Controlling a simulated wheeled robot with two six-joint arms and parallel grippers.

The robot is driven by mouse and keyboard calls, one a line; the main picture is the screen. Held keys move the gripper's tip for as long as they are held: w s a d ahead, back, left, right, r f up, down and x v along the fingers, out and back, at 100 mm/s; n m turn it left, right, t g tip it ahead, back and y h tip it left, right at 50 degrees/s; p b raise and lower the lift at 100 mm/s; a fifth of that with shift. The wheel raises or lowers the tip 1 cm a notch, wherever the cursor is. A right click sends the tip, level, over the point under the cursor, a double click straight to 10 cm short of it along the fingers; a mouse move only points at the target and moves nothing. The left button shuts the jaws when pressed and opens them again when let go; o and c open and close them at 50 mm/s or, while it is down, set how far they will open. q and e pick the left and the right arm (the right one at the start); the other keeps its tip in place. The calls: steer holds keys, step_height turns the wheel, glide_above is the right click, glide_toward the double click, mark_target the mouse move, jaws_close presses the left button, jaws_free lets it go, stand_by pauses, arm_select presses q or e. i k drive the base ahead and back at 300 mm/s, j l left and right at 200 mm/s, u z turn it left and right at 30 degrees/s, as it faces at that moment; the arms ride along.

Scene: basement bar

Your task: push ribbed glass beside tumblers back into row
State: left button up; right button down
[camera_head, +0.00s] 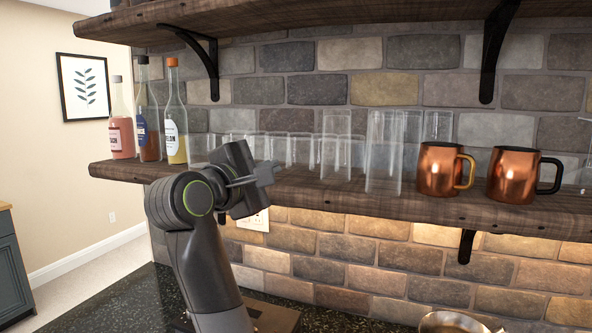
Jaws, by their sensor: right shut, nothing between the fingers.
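A tall clear glass (384,155), which I take for the ribbed glass, stands upright near the front edge of the wooden shelf (310,192), forward of other tall glasses (438,125). Its ribbing is too faint to make out. Several short clear tumblers (337,160) stand to its left.
Two copper mugs (436,170) stand just right of the tall glass. Three bottles (148,120) stand at the shelf's left end. An upper shelf (330,20) on black brackets hangs above, and a stone wall is behind. A dark counter (110,300) lies below.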

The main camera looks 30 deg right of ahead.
mark_target(335, 141)
steer(key=i+j, duration=0.5)
steer(key=j, duration=0.25)
steer(key=i+j, duration=0.25)
steer(key=i+j+z, duration=0.15)
steer(key=j+z, duration=0.25)
steer(key=i+j+z, duration=0.1)
steer(key=z, duration=0.3)
steer(key=j+z, duration=0.4)
